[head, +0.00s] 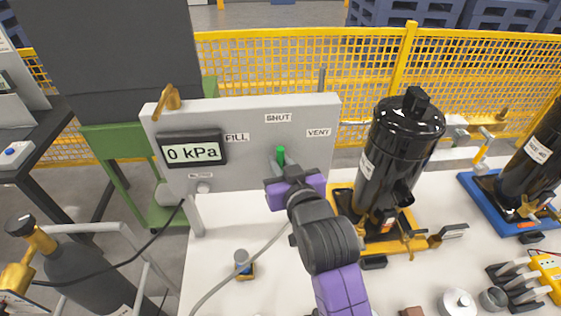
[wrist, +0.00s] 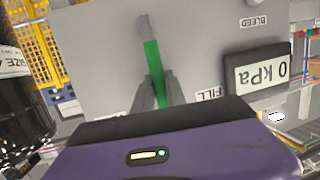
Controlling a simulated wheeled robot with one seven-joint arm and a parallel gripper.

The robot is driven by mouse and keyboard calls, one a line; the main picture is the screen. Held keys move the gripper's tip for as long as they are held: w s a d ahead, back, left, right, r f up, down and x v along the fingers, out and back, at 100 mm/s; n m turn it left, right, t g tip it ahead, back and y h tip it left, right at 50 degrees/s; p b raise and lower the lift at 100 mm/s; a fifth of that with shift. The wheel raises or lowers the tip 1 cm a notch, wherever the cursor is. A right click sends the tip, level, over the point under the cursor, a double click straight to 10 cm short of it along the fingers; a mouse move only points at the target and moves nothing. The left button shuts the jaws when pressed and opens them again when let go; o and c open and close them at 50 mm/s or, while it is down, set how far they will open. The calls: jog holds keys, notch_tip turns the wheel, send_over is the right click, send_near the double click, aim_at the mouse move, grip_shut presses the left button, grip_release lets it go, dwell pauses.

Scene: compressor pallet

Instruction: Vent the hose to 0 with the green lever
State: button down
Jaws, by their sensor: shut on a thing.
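The grey panel (head: 235,115) carries a display (head: 192,149) that reads 0 kPa. Its labels are FILL (head: 237,138), SHUT (head: 278,118) and VENT (head: 318,132). The green lever (head: 280,154) shows only its tip in the head view, below SHUT. In the wrist view, which is upside down, the lever (wrist: 152,65) runs from its grey pivot down between my fingers, pointing roughly between FILL and a partly hidden label. My gripper (wrist: 154,92) is shut on the lever; its fingertips lie on both sides. The wrist view display (wrist: 263,74) also reads 0 kPa.
A black compressor (head: 400,150) stands on a yellow base just right of the panel. A second one (head: 530,160) is on a blue base at the far right. A grey hose (head: 235,270) crosses the white table below my arm. A gas cylinder (head: 80,265) stands at lower left.

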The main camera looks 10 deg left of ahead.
jog(key=c, duration=1.4)
grip_release()
jog(key=shift+o, duration=0.2)
jog(key=shift+s, duration=0.1)
jog(key=b+v, duration=0.1)
jog(key=v, duration=0.6)
jog(key=shift+s+d, duration=0.15)
jog(key=shift+s, duration=0.1)
jog(key=shift+r, duration=0.2)
